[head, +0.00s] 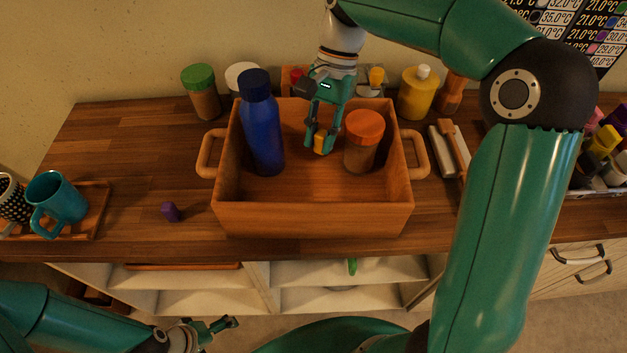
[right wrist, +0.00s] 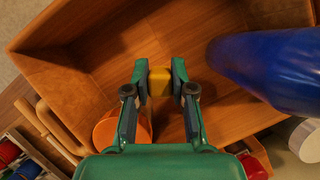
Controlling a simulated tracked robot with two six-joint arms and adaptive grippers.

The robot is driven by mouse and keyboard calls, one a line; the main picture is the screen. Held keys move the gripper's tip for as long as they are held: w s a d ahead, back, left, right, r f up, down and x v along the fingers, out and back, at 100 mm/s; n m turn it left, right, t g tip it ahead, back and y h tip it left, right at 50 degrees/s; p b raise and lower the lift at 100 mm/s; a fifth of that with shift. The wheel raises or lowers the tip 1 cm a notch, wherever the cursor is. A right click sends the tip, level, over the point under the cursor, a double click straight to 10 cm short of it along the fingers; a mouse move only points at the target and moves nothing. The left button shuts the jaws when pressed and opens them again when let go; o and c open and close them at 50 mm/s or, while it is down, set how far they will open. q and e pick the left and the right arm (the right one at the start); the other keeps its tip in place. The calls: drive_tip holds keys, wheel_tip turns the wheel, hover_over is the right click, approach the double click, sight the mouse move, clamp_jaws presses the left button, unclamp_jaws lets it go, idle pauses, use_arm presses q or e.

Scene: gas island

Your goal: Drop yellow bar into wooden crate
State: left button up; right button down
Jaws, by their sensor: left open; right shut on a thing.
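The wooden crate (head: 312,218) stands on the counter with a handle at each side. My right gripper (head: 322,143) reaches down inside the crate and is shut on the yellow bar (head: 319,142). In the right wrist view the yellow bar (right wrist: 160,81) sits between the two fingertips, over the crate floor. I cannot tell whether the bar touches the floor. A blue bottle (head: 262,128) and an orange-lidded jar (head: 363,142) stand in the crate on either side of the gripper. My left gripper (head: 226,327) is open and empty, low in front of the counter.
A green-lidded jar (head: 201,92) and a yellow bottle (head: 416,92) stand behind the crate. A purple object (head: 171,211) lies to its left. A teal mug (head: 57,203) is on a tray at far left. The counter between mug and crate is mostly clear.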

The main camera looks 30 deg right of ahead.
drive_tip(key=shift+f, duration=0.1)
drive_tip(key=c, duration=0.9)
unclamp_jaws()
drive_tip(key=v, duration=0.7)
drive_tip(key=shift+r, duration=0.25)
